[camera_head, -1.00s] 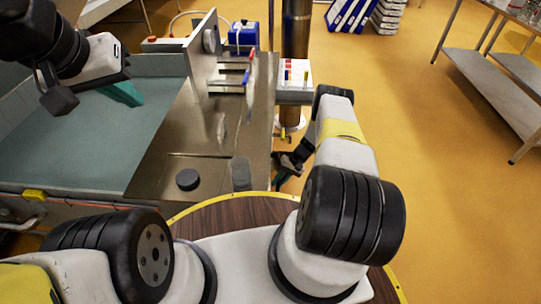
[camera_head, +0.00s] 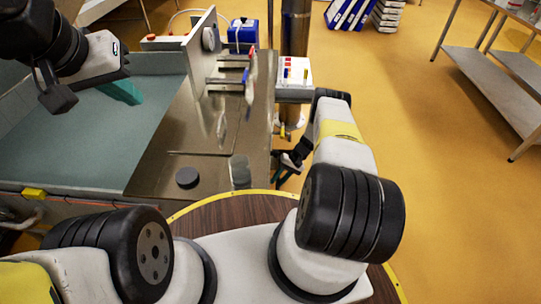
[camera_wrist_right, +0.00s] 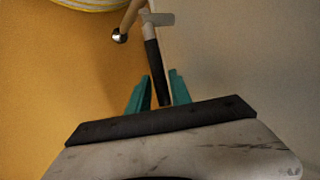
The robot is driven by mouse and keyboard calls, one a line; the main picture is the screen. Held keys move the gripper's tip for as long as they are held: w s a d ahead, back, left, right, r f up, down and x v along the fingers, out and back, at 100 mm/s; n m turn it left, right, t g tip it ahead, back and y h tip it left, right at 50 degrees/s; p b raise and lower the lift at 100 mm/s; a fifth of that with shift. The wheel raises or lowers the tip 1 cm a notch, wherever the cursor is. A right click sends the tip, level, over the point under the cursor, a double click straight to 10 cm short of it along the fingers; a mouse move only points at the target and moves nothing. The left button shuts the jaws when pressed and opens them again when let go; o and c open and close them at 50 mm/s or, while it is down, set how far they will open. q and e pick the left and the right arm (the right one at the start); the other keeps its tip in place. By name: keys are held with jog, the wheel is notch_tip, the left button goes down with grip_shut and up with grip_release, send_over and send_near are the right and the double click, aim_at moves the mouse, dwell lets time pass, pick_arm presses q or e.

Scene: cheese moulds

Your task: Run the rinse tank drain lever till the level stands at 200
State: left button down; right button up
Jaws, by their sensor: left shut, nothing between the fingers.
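The rinse tank (camera_head: 150,105) is the basin of grey-green water at the left of the head view; no level reading can be made out. In the right wrist view the drain lever's black handle (camera_wrist_right: 153,60) runs down from a grey fitting between the teal fingers of my right gripper (camera_wrist_right: 160,90). In the head view my right gripper is small and partly hidden by my right arm. My left gripper (camera_head: 130,91) is shut and empty above the tank.
A metal counter (camera_head: 160,160) with an upright panel (camera_head: 200,75) stands beside the tank. A dark puck (camera_head: 187,177) and a clear beaker (camera_head: 240,172) stand at its near end. A steel table (camera_head: 500,85) is at far right. The floor between is clear.

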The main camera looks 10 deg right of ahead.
jog(key=v, duration=0.7)
jog(key=shift+d+r, duration=0.3)
dwell(1.3)
